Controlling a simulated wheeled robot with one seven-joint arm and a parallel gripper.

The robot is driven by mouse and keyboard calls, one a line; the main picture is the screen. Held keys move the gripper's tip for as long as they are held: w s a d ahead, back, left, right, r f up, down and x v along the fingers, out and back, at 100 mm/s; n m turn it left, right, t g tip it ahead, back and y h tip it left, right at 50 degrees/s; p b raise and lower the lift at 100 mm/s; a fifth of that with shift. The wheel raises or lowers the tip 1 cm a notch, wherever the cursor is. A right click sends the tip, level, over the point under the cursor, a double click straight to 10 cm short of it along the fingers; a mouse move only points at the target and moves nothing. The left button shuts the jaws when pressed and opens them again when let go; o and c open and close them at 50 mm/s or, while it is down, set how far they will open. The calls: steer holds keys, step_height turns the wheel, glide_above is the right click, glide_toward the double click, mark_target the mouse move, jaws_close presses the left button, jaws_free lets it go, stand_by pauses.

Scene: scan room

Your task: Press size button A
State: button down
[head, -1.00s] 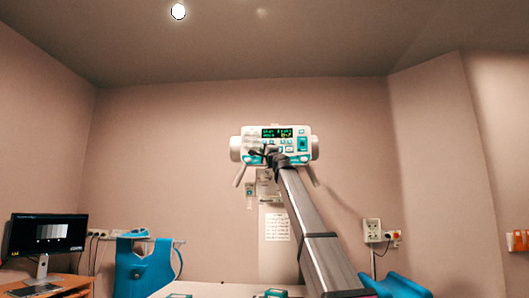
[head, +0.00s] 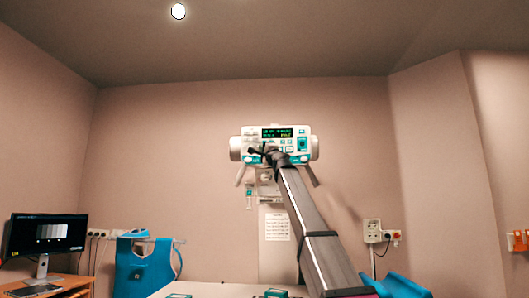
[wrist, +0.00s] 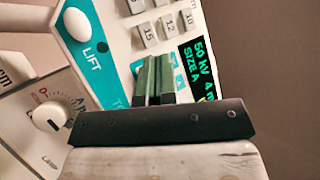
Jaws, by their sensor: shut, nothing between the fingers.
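The green-lit display (wrist: 200,70) reads 50 kV and SIZE A. I cannot make out a button labelled A; the fingers hide part of the panel. Contact cannot be told.
Grey keys (wrist: 149,35) numbered 15, 12 and 10 lie beyond the fingertips. A white LIFT button (wrist: 77,24) and a round knob (wrist: 48,117) are to the left. A monitor (head: 47,234) and a blue apron (head: 142,270) are at lower left.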

steer(key=shift+s, duration=1.8)
